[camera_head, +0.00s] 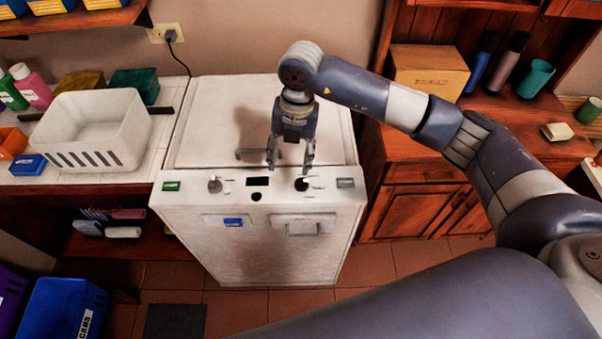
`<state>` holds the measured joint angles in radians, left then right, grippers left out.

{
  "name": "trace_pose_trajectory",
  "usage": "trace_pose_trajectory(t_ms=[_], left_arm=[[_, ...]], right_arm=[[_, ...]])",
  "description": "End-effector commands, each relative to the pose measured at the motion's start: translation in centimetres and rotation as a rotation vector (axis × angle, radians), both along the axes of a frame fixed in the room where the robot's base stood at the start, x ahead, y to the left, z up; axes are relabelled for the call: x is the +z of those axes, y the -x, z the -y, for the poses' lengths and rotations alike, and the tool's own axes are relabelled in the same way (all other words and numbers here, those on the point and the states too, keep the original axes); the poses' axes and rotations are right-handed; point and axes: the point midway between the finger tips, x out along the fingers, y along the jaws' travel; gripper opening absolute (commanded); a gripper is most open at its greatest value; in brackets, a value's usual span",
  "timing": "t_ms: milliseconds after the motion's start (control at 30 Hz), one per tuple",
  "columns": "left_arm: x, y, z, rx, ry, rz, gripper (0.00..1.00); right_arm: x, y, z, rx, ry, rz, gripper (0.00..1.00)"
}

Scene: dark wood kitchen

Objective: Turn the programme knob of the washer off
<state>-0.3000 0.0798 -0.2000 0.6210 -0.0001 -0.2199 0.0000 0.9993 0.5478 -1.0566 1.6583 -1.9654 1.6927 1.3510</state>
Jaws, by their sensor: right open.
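The white washer (265,247) stands in the middle, with a control panel along its upper front edge. A knob (214,184) sits on the left part of the panel. A second knob (302,184), with a dark base, sits on the right part; I cannot tell which is the programme knob. My right gripper (290,167) is open and points down over the back edge of the panel. Its right finger is close to the right knob; I cannot tell if they touch. My left gripper is not in view.
A white basket (95,128) and bottles (30,85) stand on the left counter. A wooden cabinet (430,195) with a cardboard box (428,70) stands on the right. A blue bin (65,308) is on the floor. The washer lid (215,125) is clear apart from my arm.

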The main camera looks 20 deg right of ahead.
Motion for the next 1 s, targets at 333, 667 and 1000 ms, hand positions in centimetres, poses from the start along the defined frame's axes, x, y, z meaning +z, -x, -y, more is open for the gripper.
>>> trace_pose_trajectory(t_ms=[333,667,1000], left_arm=[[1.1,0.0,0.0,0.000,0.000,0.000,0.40],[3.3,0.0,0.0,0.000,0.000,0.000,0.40],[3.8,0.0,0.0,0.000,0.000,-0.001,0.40]], right_arm=[[-1.3,-0.7,3.1,-0.052,0.122,0.003,0.52],[-7.5,-0.6,3.0,-0.049,0.119,0.003,0.52],[-10.2,-0.8,3.0,-0.049,0.117,0.007,0.52]])
